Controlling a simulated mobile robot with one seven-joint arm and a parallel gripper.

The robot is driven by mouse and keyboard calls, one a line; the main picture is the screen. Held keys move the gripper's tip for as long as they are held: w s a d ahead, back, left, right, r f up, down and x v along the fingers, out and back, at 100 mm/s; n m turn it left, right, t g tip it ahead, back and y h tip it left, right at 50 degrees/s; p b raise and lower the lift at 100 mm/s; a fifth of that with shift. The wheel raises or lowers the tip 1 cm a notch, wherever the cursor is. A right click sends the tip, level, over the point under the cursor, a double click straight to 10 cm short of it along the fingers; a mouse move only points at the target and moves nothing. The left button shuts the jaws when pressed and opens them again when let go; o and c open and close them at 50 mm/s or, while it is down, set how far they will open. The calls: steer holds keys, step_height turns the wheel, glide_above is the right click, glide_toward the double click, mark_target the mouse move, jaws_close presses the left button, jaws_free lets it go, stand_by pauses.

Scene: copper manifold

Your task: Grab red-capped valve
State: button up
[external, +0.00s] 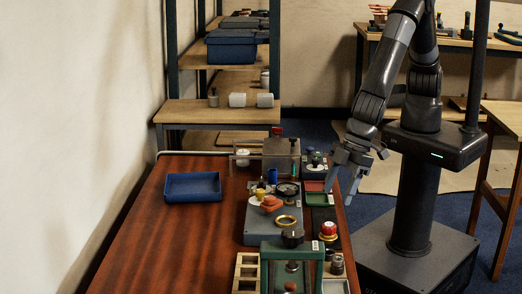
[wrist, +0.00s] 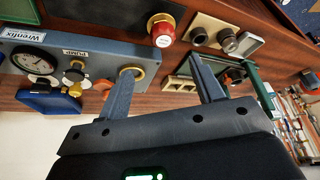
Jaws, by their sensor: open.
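The red-capped valve (external: 328,230) stands upright near the right edge of the brown table, with a brass-coloured part below its red cap. In the wrist view the valve (wrist: 162,30) is at the upper middle, beyond the fingertips and between their lines. My gripper (external: 340,194) points down above the table's right edge, farther back than the valve. In the wrist view my gripper (wrist: 162,67) has its two fingers spread, with nothing between them. It is apart from the valve.
A grey-blue pump box (external: 258,228) with a gauge (wrist: 38,60) and a brass ring (external: 285,221) stands left of the valve. A green frame (external: 265,249) stands in front. Small red (external: 314,186) and green (external: 317,199) trays lie behind the valve. The left table is mostly clear around a blue tray (external: 193,187).

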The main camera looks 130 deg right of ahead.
mark_target(329, 224)
steer(key=x, duration=0.4)
steer(key=shift+f, duration=0.35)
steer(key=x, duration=0.4)
steer(key=shift+s+a+f, duration=0.1)
steer(key=shift+s+a, duration=0.05)
steer(key=shift+a, duration=0.2)
steer(key=shift+w+f, duration=0.25)
steer(key=shift+f, duration=0.35)
steer(key=c, duration=0.9)
